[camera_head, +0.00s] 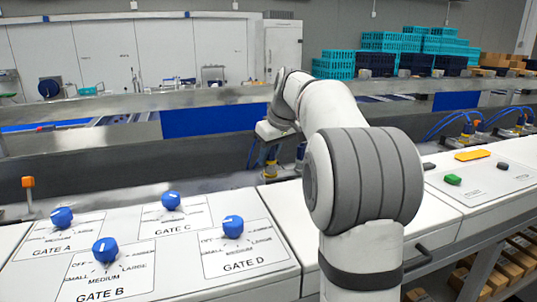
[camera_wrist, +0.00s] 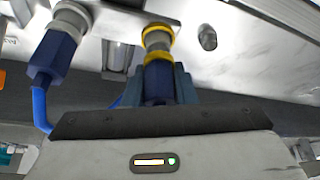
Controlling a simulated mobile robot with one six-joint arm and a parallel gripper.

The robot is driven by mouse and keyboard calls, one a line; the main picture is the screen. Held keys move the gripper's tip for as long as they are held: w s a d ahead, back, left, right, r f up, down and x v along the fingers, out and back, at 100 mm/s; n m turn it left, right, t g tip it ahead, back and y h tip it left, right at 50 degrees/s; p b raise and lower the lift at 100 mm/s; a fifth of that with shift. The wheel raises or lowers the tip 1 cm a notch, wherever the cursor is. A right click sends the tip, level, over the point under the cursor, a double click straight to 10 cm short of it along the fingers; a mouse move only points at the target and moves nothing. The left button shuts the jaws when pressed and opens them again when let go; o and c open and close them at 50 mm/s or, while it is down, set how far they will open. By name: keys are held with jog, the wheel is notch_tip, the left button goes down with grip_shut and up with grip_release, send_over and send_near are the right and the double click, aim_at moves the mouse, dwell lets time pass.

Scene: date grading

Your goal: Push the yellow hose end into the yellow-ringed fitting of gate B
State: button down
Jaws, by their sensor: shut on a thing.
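In the wrist view my gripper (camera_wrist: 160,88) is shut on the yellow hose end (camera_wrist: 158,84), a dark blue connector with a yellow band at its top. Directly above it is the yellow-ringed fitting (camera_wrist: 157,41), a grey metal stub with a yellow ring at its base, on the light machine panel. The hose end is in line with the fitting and appears to meet its lower end; I cannot tell how deep it sits. In the head view my arm covers much of this area.
A second dark blue connector (camera_wrist: 55,52) with a blue hose (camera_wrist: 40,108) sits on a pale-ringed fitting (camera_wrist: 73,16) close to the left. A round dark fixture (camera_wrist: 208,38) is at right. The head view shows a panel with blue gate knobs (camera_head: 105,250) in front.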

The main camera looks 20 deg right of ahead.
jog(key=shift+f+b, duration=0.4)
jog(key=shift+f, duration=0.25)
dwell(0.4)
jog(key=c, duration=1.8)
grip_release()
jog(key=shift+c, duration=0.2)
jog(key=o, duration=1.1)
jog(key=shift+r+p, duration=4.5)
jog(key=shift+r, duration=0.55)
